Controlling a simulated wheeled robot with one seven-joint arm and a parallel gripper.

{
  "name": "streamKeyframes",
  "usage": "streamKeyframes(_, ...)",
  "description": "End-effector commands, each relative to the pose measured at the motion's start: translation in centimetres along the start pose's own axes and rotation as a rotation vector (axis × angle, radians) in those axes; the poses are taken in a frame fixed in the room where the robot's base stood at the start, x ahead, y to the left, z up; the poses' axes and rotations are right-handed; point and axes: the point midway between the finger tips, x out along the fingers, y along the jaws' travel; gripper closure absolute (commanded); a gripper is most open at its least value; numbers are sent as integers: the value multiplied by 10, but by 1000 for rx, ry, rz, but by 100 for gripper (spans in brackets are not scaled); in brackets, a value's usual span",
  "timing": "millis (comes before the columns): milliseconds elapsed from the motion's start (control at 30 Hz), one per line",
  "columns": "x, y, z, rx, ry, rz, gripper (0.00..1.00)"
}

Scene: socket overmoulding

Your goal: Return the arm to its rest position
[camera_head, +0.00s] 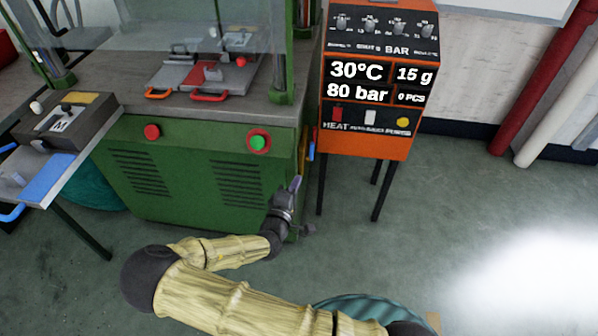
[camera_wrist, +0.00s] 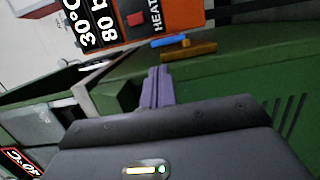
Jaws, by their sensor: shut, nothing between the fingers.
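My gripper (camera_head: 295,184) is at the end of my bent arm, low in front of the right corner of the green machine (camera_head: 190,180). Its purple fingers point up. In the wrist view the two fingers (camera_wrist: 157,88) lie together with nothing between them. A blue handle (camera_head: 311,150) and a yellow handle (camera_head: 302,152) are on the machine's right side, above the fingertips. In the wrist view the blue handle (camera_wrist: 170,41) and the yellow handle (camera_wrist: 190,51) show beyond the fingers, apart from them.
An orange control box (camera_head: 370,80) on black legs stands right of the machine, showing 30°C and 80 bar. A side table (camera_head: 75,160) with a blue-handled mould stands at the left. A teal round container (camera_head: 350,306) is at the bottom. Floor at the right is clear.

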Motion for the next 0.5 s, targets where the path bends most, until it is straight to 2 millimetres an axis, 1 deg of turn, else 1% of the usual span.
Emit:
streamKeyframes(33, -5, 0, 0, 0, -1, 0, 100)
streamKeyframes(133, -9, 0, 0, 0, 0, -1, 100)
streamKeyframes(500, -13, -1, -4, 0, 10, -1, 100)
